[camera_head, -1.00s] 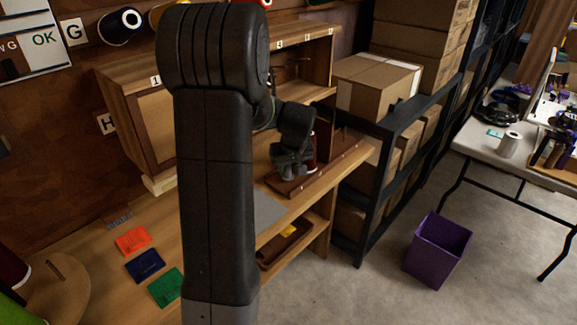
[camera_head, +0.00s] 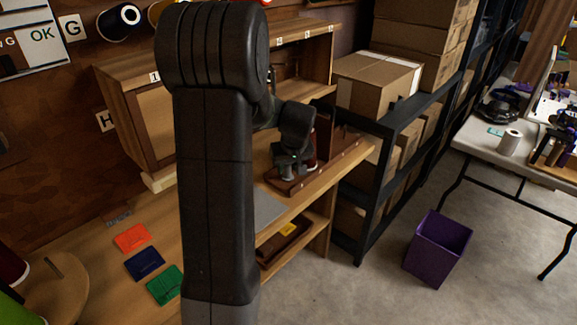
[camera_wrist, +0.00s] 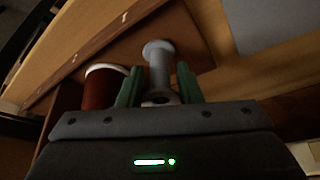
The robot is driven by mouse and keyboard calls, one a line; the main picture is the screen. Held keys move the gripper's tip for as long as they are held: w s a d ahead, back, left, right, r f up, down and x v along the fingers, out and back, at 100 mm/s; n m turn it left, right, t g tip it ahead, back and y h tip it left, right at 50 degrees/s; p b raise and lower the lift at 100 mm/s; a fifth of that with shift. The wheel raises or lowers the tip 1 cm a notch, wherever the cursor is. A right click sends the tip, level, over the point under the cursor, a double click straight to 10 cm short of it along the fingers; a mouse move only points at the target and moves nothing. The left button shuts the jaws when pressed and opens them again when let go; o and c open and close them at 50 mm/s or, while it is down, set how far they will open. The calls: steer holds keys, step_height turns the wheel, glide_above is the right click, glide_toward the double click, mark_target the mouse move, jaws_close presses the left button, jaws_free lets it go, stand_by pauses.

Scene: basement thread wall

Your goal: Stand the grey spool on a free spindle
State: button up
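The grey spool (camera_wrist: 159,70) shows in the wrist view between the two green fingers of my gripper (camera_wrist: 160,66). Gaps show between the fingertips and the spool's narrow middle, so my gripper looks open around it. In the head view my gripper (camera_head: 292,168) is low over a brown wooden strip (camera_head: 343,157) on the bench, and I cannot make out the grey spool there. A dark red spool with a pale top (camera_wrist: 104,88) stands just left of the fingers in the wrist view. No free spindle shows clearly on the strip.
My arm hides the middle of the wooden bench (camera_head: 82,240). A grey mat (camera_head: 267,208) lies left of the strip. Orange (camera_head: 132,238), blue (camera_head: 144,264) and green (camera_head: 165,285) cards lie at the front left. A black shelf with boxes (camera_head: 375,85) stands close on the right.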

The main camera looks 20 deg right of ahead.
steer(key=o, duration=0.4)
steer(key=shift+c, duration=0.2)
steer(key=shift+r, duration=0.1)
steer(key=p+v, duration=0.1)
steer(key=v, duration=1.2)
steer(key=shift+r, duration=0.35)
steer(key=shift+f, duration=0.1)
steer(key=b+x, duration=0.1)
steer(key=x, duration=1.2)
steer(key=shift+f, duration=0.35)
steer(key=shift+r, duration=0.25)
